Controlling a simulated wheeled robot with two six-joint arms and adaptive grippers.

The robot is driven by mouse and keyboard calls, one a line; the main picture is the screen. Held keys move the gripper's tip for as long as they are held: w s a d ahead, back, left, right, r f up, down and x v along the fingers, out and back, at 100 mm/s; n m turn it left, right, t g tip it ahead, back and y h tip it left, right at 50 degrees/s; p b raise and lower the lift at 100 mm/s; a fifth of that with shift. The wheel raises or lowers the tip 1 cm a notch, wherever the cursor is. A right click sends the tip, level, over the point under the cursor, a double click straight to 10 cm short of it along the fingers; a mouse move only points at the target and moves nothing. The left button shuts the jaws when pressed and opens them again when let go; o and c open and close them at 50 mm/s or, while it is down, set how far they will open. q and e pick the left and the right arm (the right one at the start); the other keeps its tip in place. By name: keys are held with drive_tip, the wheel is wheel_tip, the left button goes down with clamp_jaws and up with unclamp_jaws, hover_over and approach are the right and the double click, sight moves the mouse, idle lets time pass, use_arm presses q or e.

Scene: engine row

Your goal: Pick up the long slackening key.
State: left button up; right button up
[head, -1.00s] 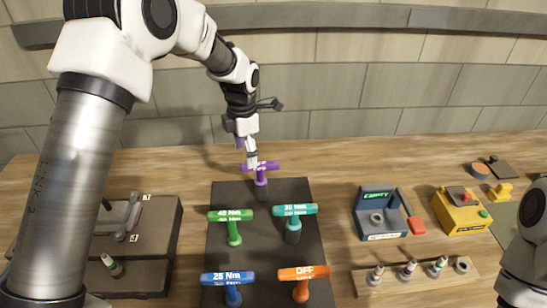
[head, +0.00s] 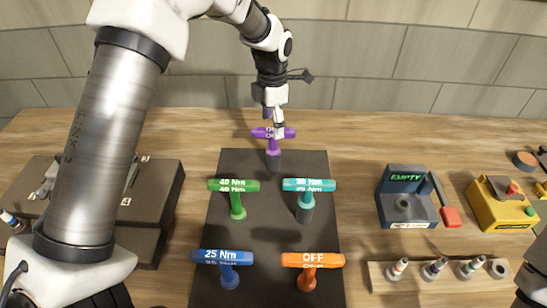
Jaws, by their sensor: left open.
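A purple T-handled key (head: 273,147) stands upright at the back of the dark mat (head: 265,215). Its label is mostly covered by my gripper. An orange T-handled key (head: 311,260) marked OFF stands at the mat's front right. I cannot tell from the labels alone which of the two is the long slackening key. My left gripper (head: 279,131) points down at the purple handle, its fingertips overlapping the bar in the head view. It is open, and whether it touches the handle cannot be told. My right gripper is out of view.
Green (head: 236,186), teal (head: 308,186) and blue (head: 223,257) keys stand on the same mat. To the right are a blue-grey box marked EMPTY (head: 405,198), a yellow box (head: 492,205) and a wooden rack (head: 410,282). A dark case (head: 155,200) is at left.

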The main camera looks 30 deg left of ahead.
sight(273, 150)
use_arm(q)
drive_tip(key=shift+w+f+b, duration=0.25)
drive_tip(key=shift+f+b, duration=0.1)
drive_tip(key=shift+f, duration=0.7)
drive_tip(key=shift+s+f+p, duration=0.15)
drive_tip(key=shift+f+p, duration=0.25)
drive_tip(key=shift+f, duration=0.15)
drive_tip(key=shift+s+f+p, duration=0.15)
drive_tip(key=shift+f+p, duration=0.2)
drive_tip(key=shift+f, duration=0.15)
wheel_tip(273, 150, down, 4)
drive_tip(key=shift+w+f+p, duration=0.15)
drive_tip(key=shift+f+p, duration=0.05)
drive_tip(key=shift+p, duration=0.75)
drive_tip(key=shift+w+f, duration=0.15)
drive_tip(key=shift+f, duration=0.25)
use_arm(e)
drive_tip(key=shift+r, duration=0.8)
use_arm(q)
drive_tip(key=shift+r, duration=0.15)
drive_tip(key=c, duration=1.4)
